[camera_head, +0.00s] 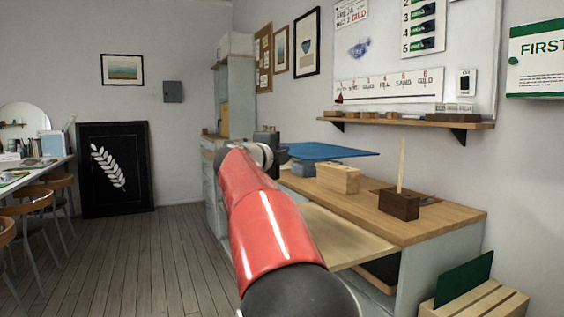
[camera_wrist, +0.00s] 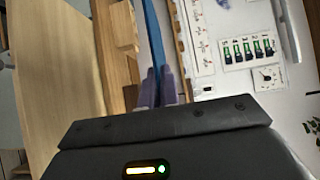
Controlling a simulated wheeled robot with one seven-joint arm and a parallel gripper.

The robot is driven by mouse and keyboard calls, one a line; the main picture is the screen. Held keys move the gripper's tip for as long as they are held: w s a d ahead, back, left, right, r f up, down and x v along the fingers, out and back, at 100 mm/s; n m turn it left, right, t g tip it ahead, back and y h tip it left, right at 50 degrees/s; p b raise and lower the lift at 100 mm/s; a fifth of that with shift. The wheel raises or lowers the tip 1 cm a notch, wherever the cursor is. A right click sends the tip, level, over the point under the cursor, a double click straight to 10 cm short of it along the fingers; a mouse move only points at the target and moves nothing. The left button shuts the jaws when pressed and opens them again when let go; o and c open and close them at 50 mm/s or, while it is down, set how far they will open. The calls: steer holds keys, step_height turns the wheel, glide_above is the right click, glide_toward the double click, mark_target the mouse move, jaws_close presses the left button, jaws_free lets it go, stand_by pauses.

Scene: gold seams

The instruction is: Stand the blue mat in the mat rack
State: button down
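The blue mat (camera_head: 330,151) is flat and roughly level above the workbench in the head view. In the wrist view the mat (camera_wrist: 153,45) shows edge-on between the two fingers of my gripper (camera_wrist: 155,88), which is shut on it. In the head view my gripper (camera_head: 272,143) is at the mat's left end, partly hidden by my red arm. A light wooden slatted rack (camera_head: 489,302) stands at the bottom right, cut by the frame edge. A dark green mat (camera_head: 465,282) stands upright in it.
The workbench (camera_head: 440,217) carries a pale wooden block (camera_head: 338,178) and a dark block (camera_head: 399,204) with a thin upright stick. A pale board (camera_head: 345,243) juts from the bench front. A wall shelf (camera_head: 410,122) hangs above. The floor at left is open.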

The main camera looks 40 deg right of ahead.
steer(key=shift+r, duration=2.1)
